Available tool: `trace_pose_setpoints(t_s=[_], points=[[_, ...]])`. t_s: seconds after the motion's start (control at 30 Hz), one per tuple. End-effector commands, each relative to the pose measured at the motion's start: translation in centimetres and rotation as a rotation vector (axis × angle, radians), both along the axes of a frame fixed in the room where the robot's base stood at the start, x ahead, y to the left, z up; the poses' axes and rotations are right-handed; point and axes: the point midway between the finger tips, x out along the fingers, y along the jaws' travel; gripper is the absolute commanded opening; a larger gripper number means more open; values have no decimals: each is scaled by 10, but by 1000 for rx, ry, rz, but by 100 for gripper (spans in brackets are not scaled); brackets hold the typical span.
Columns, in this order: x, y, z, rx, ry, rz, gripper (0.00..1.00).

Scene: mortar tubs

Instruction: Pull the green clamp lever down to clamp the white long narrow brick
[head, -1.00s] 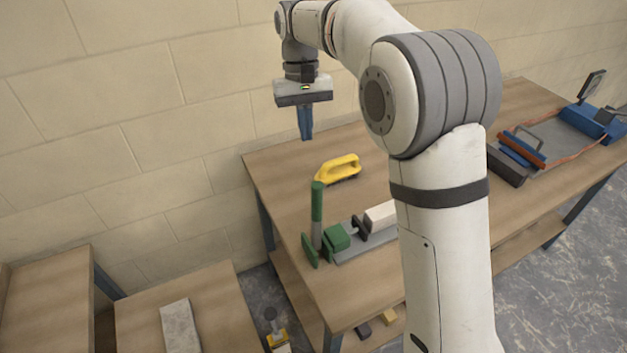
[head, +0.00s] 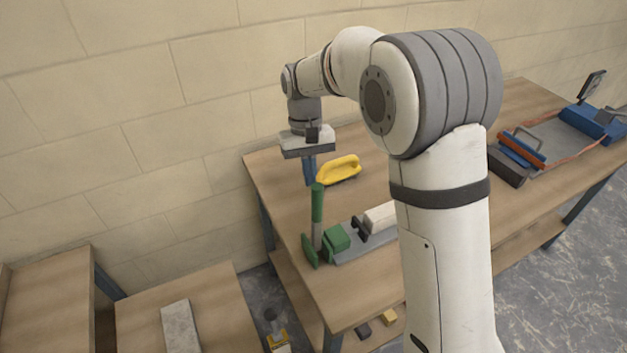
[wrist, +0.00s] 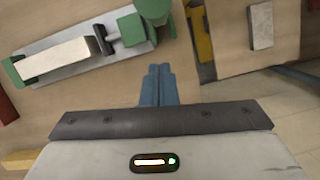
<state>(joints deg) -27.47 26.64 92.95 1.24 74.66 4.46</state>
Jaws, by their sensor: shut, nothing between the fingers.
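The green clamp lever (head: 317,205) stands upright at the left end of the clamp, on the table's near left part. Its green handle top also shows in the wrist view (wrist: 154,10). The white long narrow brick (head: 380,217) lies in the grey clamp bed beside the dark clamp pad; my arm hides its right end in the head view. The whole brick shows in the wrist view (wrist: 58,57), between the pad and a green end stop. My gripper (head: 309,184) points down with its blue fingers shut and empty, behind the lever and apart from it.
A yellow-handled float (head: 338,170) lies just right of my gripper. A blue and red tool (head: 522,148) and a blue device (head: 592,120) stand farther right. A lower bench with a grey slab (head: 181,327) is at the front left.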

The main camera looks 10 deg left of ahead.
Motion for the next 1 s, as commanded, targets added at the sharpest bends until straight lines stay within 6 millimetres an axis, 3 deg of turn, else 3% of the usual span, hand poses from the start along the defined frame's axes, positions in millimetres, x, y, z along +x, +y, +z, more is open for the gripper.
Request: trace_pose_setpoints(t_s=[0.1, 0.3, 1.0], points=[[-16, -6, 5, 2, -5, 1, 0], [-29, -12, 4, 2, -5, 0, 0], [-33, -21, 3, 29, -44, -8, 0]])
